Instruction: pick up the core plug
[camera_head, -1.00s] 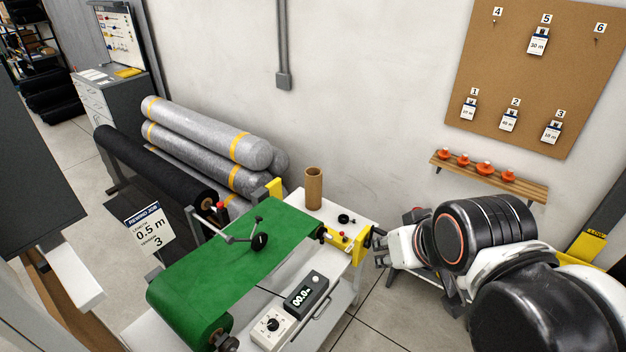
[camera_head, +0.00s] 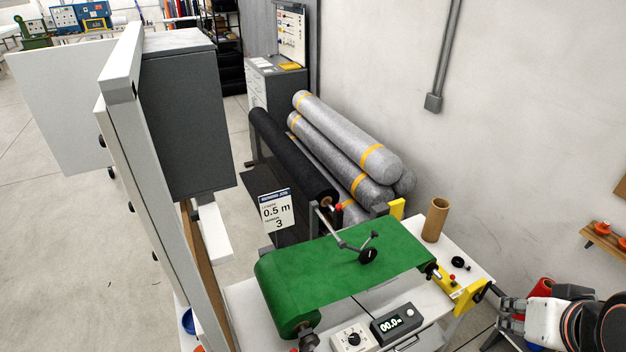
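Several small orange plug-like pieces sit on a wooden wall shelf (camera_head: 606,241) at the right edge; one orange piece (camera_head: 603,228) shows clearly and the shelf is cut off. A small black round part (camera_head: 460,263) lies on the white bench beside a brown cardboard tube (camera_head: 436,219). I cannot tell which of these is the core plug. My gripper (camera_head: 498,309) is at the lower right, beside the bench's yellow bracket. It is below the shelf in the picture and apart from it. Its fingers are small and partly hidden, so their opening is unclear.
The bench carries a green belt sheet (camera_head: 345,265), a counter display (camera_head: 397,325) and a dial box (camera_head: 352,338). Grey rolls (camera_head: 350,150) and a black roll (camera_head: 290,155) lie behind. A grey cabinet (camera_head: 185,120) stands at left. Open floor shows at far left.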

